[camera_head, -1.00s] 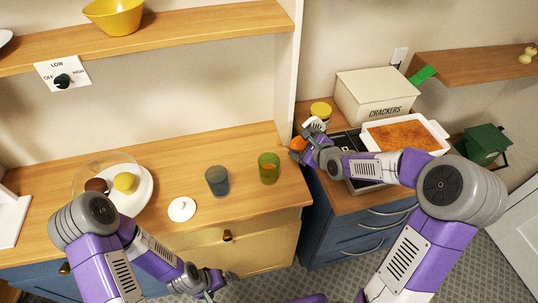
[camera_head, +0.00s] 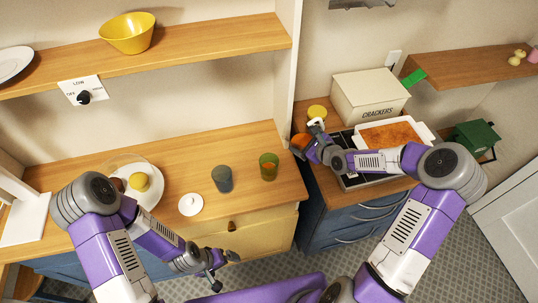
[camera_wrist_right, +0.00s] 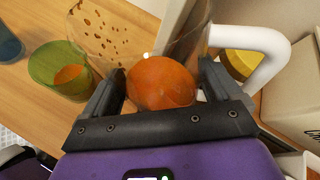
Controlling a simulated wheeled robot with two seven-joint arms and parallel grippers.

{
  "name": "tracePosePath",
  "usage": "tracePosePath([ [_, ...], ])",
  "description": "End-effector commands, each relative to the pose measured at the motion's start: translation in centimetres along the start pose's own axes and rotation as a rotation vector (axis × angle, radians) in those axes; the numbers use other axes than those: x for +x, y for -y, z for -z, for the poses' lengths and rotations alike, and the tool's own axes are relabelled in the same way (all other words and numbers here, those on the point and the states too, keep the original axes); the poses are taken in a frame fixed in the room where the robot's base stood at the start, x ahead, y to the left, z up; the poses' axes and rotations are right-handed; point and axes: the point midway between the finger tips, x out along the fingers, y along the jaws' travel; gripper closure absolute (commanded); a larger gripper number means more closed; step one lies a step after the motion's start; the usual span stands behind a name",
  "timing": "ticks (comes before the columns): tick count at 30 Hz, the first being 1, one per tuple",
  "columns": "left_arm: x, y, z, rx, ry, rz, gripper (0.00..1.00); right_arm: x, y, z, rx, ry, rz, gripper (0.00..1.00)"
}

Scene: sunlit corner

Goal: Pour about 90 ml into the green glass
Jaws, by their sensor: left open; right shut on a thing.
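The green glass (camera_head: 269,172) stands upright on the wooden counter with some orange liquid in it. It also shows in the right wrist view (camera_wrist_right: 48,72). My right gripper (camera_head: 311,148) is shut on a clear jug (camera_wrist_right: 88,28) with a white handle (camera_wrist_right: 283,45). The jug holds orange liquid (camera_wrist_right: 160,82), and orange drops cling to its inner wall. The jug is right of the green glass and apart from it in the head view; its exact tilt is hard to tell. My left gripper (camera_head: 216,279) is open and empty in front of the counter.
A blue-grey glass (camera_head: 222,179) stands left of the green one, near a white lid (camera_head: 190,204). A plate (camera_head: 151,199) with food is further left. Behind my right gripper are a yellow-lidded jar (camera_head: 317,111), a crackers box (camera_head: 368,95) and a baking dish (camera_head: 428,132).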

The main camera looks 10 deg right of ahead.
Motion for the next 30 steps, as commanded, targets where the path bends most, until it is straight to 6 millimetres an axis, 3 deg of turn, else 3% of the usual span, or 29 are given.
tracePosePath([
  [3, -1.7, -0.6, -0.1, 0.0, 0.0, 0.0, 0.0, -0.2, 0.4, -0.2, 0.036, 0.012, -0.013, 0.64],
  [14, -4.7, -1.8, -0.2, 0.0, 0.0, 0.0, 0.0, -0.1, 0.9, 0.3, 0.15, 0.053, -0.056, 0.64],
  [30, -4.6, -1.7, -0.2, 0.0, 0.0, 0.0, 0.0, -0.1, 1.5, 0.8, 0.33, 0.115, -0.132, 0.64],
])
